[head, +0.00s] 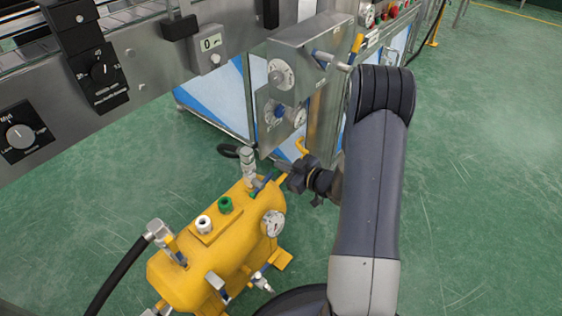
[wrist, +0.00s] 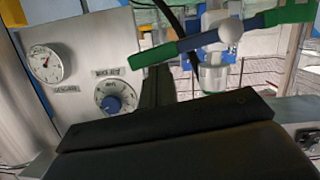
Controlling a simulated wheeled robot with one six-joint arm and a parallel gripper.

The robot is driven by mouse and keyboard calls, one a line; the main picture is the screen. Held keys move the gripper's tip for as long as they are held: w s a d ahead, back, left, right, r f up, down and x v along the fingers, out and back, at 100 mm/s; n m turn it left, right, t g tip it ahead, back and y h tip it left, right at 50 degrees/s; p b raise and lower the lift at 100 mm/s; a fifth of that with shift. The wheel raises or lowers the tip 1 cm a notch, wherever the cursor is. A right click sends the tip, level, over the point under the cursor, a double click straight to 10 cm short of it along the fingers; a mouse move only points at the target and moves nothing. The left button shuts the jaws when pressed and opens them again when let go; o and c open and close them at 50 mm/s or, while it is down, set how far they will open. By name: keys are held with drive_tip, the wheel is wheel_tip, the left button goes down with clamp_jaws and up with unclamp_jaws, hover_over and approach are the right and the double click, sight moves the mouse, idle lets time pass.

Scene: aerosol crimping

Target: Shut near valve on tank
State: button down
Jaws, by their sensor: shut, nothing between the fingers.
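The yellow tank (head: 205,258) stands on the floor at lower left in the head view. A valve with a blue lever (head: 263,184) sits at its far end, beside a grey upright fitting (head: 248,163). Another valve with a yellow lever (head: 176,252) sits at its near left end, by a black hose. I cannot tell for sure which is the near valve. My gripper (head: 285,181) is shut and empty, close to the blue lever; contact is unclear. In the wrist view a green and blue lever (wrist: 188,46) crosses above my dark gripper.
A pressure gauge (head: 273,223) and small fittings stick out of the tank. A grey control cabinet (head: 310,65) with dials stands behind my gripper; its dial panel (wrist: 88,72) fills the left of the wrist view. Green floor (head: 480,170) is open at right.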

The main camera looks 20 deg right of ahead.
drive_tip(key=shift+w+d+f+m, duration=0.1)
drive_tip(key=shift+d+f+m, duration=0.05)
drive_tip(key=shift+f, duration=0.25)
drive_tip(key=shift+w+d+f+m, duration=0.1)
drive_tip(key=shift+d+f+m, duration=0.05)
drive_tip(key=shift+f, duration=0.2)
drive_tip(key=shift+r, duration=0.1)
